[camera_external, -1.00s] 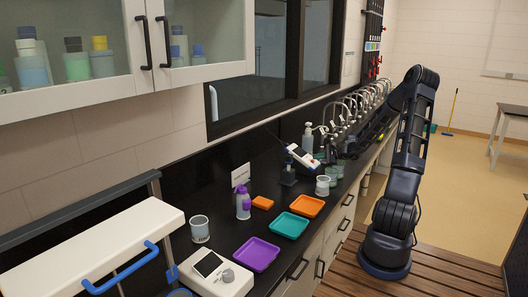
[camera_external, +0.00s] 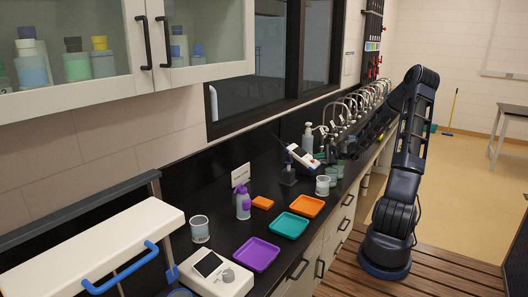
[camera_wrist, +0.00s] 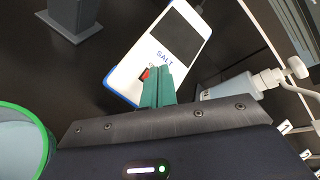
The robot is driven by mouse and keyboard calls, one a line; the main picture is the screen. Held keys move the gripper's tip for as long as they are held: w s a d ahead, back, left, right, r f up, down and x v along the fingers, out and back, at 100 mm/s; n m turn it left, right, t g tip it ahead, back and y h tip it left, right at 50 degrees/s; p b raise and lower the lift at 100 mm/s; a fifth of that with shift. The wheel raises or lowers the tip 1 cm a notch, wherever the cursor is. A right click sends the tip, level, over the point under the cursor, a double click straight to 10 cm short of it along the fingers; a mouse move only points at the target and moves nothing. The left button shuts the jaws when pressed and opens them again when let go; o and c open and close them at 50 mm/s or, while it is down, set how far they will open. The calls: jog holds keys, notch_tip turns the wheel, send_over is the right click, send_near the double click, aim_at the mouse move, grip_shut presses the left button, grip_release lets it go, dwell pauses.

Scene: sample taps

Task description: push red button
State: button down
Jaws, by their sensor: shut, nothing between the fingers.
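The red button (camera_wrist: 145,74) sits on a white handheld meter (camera_wrist: 161,50) marked "SALT" with a dark screen, in the wrist view. My gripper (camera_wrist: 158,70) has its teal fingers together with nothing between them. The fingertips are over the lower part of the meter, just right of the red button, and seem to overlap its edge. I cannot tell whether they touch it. In the external view the meter (camera_external: 302,156) is tilted on a dark stand (camera_external: 288,175); the button is too small to make out there, and my fingers are hard to tell apart from the dark background.
A beaker with a green rim (camera_wrist: 22,142) is close at the left in the wrist view. A pump bottle (camera_wrist: 240,85) is close at the right. Several taps (camera_external: 350,105) line the back of the counter. Orange, teal (camera_external: 290,226) and purple trays lie nearer.

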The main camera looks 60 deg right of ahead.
jog(key=shift+f, duration=0.2)
dwell(0.5)
jog(key=shift+w+f, duration=0.2)
jog(key=shift+f, duration=0.15)
dwell(0.5)
jog(key=shift+s+r, duration=0.2)
jog(key=shift+r, duration=0.35)
jog(key=shift+r, duration=0.1)
jog(key=shift+s+r, duration=0.45)
jog(key=shift+r, duration=0.4)
jog(key=shift+s+r, duration=0.45)
jog(key=shift+r, duration=0.45)
jog(key=shift+s+r, duration=0.45)
jog(key=shift+r, duration=0.4)
